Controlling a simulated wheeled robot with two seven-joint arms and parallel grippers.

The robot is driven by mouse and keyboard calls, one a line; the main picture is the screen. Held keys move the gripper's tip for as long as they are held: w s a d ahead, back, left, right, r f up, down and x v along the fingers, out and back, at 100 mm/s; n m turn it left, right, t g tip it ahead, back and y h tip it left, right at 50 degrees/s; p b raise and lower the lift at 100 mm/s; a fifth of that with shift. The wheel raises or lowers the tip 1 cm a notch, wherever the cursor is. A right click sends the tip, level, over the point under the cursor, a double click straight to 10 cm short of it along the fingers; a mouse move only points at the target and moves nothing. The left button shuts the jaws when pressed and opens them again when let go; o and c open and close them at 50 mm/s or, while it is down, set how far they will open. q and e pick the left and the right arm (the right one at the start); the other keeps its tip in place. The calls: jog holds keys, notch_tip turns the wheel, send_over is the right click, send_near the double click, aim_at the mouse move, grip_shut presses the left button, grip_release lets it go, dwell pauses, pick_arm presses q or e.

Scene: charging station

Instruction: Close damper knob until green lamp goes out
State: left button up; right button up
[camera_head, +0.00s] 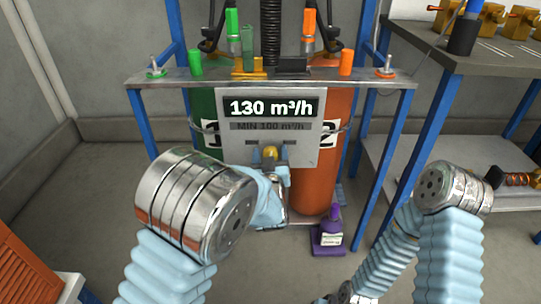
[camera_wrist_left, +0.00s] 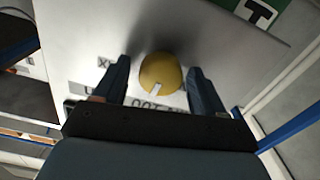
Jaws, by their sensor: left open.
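The yellow damper knob (camera_head: 270,153) sits on the lower part of a grey panel (camera_head: 302,152) in the head view. A display (camera_head: 271,107) on the panel reads 130 m³/h, with MIN 100 m³/h below. In the left wrist view the knob (camera_wrist_left: 160,73) has a white pointer mark and lies between the two blue fingers of my open left gripper (camera_wrist_left: 159,78). Gaps show on both sides of the knob. Several green parts stand on the rack, such as a green post (camera_head: 195,63); I cannot tell which is the lamp or whether it is lit.
Green (camera_head: 204,110) and orange (camera_head: 337,105) cylinders stand behind the panel, under a metal shelf (camera_head: 170,79) on blue legs. A grey workbench (camera_head: 488,58) is at the right. Open floor lies at the left.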

pick_arm(q)
jog(key=c, duration=1)
jog(key=shift+f+b, duration=0.15)
jog(key=shift+b, duration=0.2)
jog(key=n+b, duration=0.2)
jog(key=b, duration=0.1)
jog(key=shift+f+b, duration=0.2)
jog(key=shift+b, duration=0.1)
jog(key=shift+r+n, duration=0.25)
jog(key=shift+n, duration=0.25)
jog(key=o, duration=1)
jog(key=shift+r, duration=0.1)
